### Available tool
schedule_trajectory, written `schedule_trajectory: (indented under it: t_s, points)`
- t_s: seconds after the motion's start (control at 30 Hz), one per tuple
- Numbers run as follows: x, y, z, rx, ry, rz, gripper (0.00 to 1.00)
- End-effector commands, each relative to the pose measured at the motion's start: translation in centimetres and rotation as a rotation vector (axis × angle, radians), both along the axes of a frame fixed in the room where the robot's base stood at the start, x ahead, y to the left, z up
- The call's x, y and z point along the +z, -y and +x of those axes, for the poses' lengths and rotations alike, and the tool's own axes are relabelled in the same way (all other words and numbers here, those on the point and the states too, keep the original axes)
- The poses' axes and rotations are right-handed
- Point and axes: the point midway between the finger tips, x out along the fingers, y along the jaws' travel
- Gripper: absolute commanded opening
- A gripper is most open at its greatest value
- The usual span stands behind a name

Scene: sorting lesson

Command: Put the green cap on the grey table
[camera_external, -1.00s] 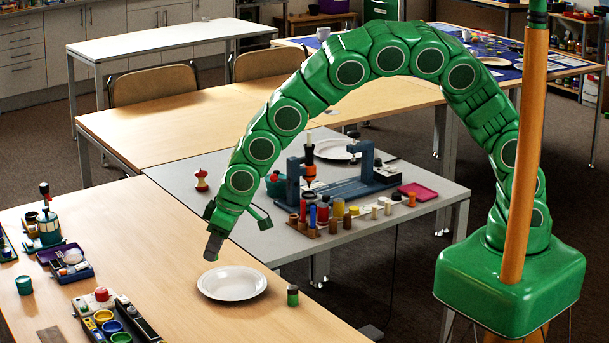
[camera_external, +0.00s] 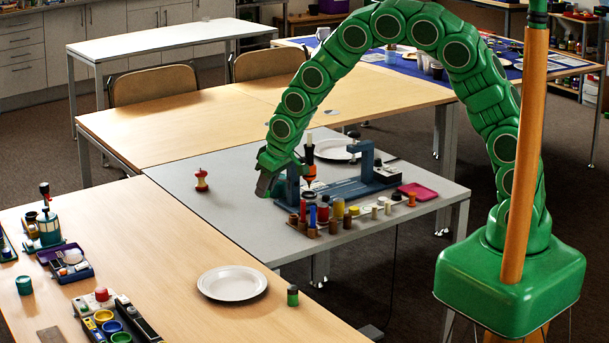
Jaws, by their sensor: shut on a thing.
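My gripper (camera_external: 266,190) is low over the left part of the grey table (camera_external: 205,208), just left of the blue stand. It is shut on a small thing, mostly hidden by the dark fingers. I cannot make out whether this is the green cap. A bit of green shows beside the fingertips, but I cannot tell whether it is held or stands behind them. A small dark jar with a green top (camera_external: 292,295) stands on the wooden table, right of the white plate.
The blue stand (camera_external: 350,188) and a row of small coloured cylinders (camera_external: 339,208) are right of my gripper. A red apple core (camera_external: 201,180) stands to its left. The white plate (camera_external: 232,283) is on the wooden table (camera_external: 180,250). The grey table's front left is clear.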

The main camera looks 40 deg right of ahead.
Motion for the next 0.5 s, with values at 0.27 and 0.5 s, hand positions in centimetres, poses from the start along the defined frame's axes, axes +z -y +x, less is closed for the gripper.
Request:
schedule_trajectory:
  t_s: [0.27, 0.5]
  points:
    - [0.4, 9.5, 3.0, -0.118, 0.000, 0.003, 0.00]
    - [0.5, 17.4, 4.1, -0.209, -0.001, 0.005, 0.00]
